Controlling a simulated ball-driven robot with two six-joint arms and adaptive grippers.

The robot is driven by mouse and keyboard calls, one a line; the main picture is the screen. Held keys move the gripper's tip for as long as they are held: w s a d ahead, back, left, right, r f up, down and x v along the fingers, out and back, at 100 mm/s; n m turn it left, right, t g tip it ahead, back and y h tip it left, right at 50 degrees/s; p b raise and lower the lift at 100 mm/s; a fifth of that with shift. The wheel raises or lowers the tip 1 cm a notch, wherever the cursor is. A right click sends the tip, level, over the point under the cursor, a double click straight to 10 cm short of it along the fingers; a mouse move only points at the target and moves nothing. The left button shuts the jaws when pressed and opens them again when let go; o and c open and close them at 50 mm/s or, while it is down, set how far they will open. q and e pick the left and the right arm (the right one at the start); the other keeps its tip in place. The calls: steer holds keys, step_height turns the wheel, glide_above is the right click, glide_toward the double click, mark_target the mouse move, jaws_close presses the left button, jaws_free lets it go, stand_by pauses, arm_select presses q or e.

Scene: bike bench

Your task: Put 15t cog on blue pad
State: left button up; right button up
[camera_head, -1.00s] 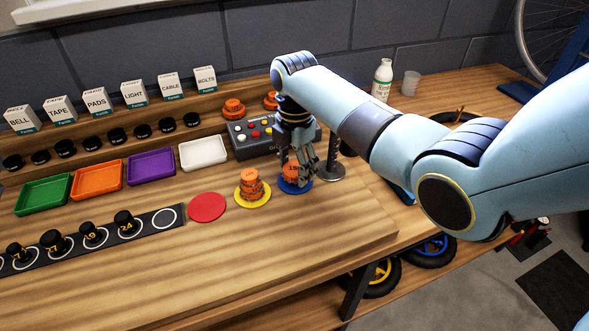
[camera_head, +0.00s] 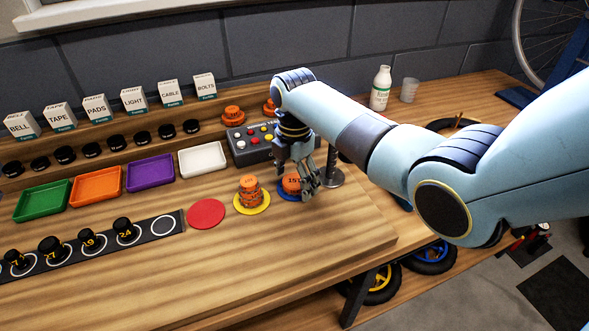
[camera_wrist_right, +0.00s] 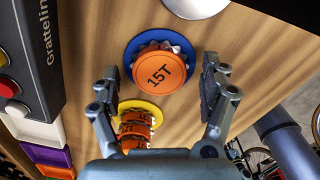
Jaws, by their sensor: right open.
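The 15T cog (camera_head: 291,183) is orange and lies on the blue pad (camera_head: 282,195), its label facing up. My right gripper (camera_head: 307,190) is open and empty, pointing down just over the cog. In the wrist view its two fingers stand apart on either side of the cog, with gaps visible. My left gripper is out of view.
Left of the blue pad, a yellow pad (camera_head: 264,205) bears a stack of orange cogs (camera_head: 249,189). A red pad (camera_head: 206,214) is empty. A grey button box (camera_head: 246,152) stands behind.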

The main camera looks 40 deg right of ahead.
mark_target(294, 181)
step_height(294, 181, up, 12)
stand_by(0.4)
stand_by(0.4)
